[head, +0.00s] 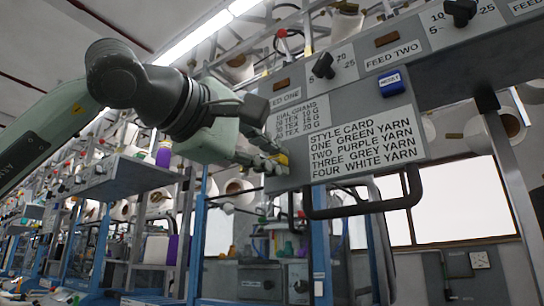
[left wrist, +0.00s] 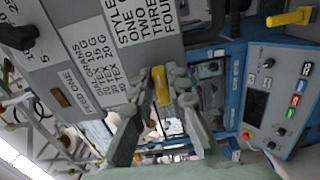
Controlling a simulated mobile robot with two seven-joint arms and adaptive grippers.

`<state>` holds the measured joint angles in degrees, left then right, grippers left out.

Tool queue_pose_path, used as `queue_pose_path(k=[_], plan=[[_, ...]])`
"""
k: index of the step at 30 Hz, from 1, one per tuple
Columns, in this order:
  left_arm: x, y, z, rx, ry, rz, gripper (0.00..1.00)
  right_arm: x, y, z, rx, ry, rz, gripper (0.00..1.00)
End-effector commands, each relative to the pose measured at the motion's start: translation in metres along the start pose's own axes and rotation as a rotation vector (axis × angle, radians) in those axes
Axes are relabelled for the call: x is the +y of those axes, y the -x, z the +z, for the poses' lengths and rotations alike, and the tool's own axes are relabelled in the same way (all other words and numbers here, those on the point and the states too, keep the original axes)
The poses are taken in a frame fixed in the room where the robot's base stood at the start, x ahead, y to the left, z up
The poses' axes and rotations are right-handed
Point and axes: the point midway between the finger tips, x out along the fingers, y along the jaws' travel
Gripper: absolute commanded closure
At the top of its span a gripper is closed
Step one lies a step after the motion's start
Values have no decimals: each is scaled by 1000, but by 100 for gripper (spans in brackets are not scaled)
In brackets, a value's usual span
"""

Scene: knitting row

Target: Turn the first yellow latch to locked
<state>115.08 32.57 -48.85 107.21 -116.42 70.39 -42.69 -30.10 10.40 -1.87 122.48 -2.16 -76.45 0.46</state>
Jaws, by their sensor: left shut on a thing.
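A yellow latch (head: 283,158) sits at the lower left edge of the grey panel (head: 408,118), beside the style card (head: 366,146). My left gripper (head: 270,160) reaches it from the left and is shut on it. In the left wrist view the latch (left wrist: 160,84) lies between the two fingertips (left wrist: 165,92), which hide part of it. Whether it points to locked cannot be read. A second yellow latch (left wrist: 291,18) shows at the top right of the left wrist view, apart from the gripper. My right gripper is not in view.
A dark handle bar (head: 365,208) hangs under the panel, right of the gripper. Knobs (head: 323,66) and a blue reset button (head: 391,82) stick out above. A blue-framed control panel (left wrist: 280,95) with buttons is at the right in the left wrist view.

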Motion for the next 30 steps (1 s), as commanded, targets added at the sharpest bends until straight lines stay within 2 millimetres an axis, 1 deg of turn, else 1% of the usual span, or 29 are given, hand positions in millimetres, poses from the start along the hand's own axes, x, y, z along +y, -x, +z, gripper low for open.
queue_pose_path(k=[1, 2, 6, 15, 19, 23, 30], plan=[[0, 0, 0, -1, -1, 1, 100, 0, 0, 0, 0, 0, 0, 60], [0, 0, 0, -1, -1, 1, 83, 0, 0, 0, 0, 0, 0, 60], [0, 0, 0, -1, 0, 0, 65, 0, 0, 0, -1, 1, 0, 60], [0, 1, 0, 0, 1, 0, 65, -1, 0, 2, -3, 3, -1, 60], [0, 10, 0, 0, 0, 1, 65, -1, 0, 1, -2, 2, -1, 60], [1, 34, 0, 1, -1, 3, 65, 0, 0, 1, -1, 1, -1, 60], [0, 85, -1, 2, 0, 2, 65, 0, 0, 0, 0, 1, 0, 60]])
